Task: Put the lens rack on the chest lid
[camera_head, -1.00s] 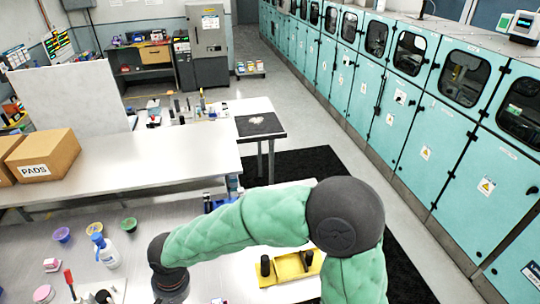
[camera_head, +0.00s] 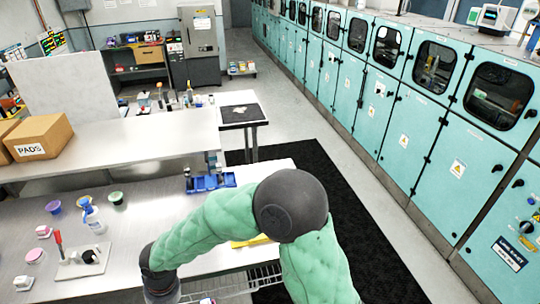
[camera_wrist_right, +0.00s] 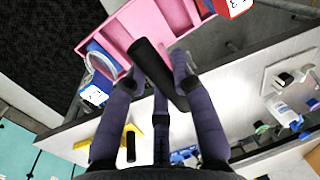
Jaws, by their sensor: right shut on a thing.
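In the right wrist view my right gripper (camera_wrist_right: 152,68) is shut on a thick black bar (camera_wrist_right: 148,55) that crosses a pink compartmented tray (camera_wrist_right: 118,32). I take this tray to be the lens rack, though no label shows. A white and blue ring and a blue item sit at its left side, and a red and white block (camera_wrist_right: 233,5) is at its right. In the head view my right arm bends across the bench; its hand is cut off by the bottom edge. No chest lid can be made out. My left gripper is out of view.
Bowls, a bottle (camera_head: 93,220) and a red-handled stand (camera_head: 80,258) occupy the bench's left. A wire basket (camera_head: 235,282) shows below.

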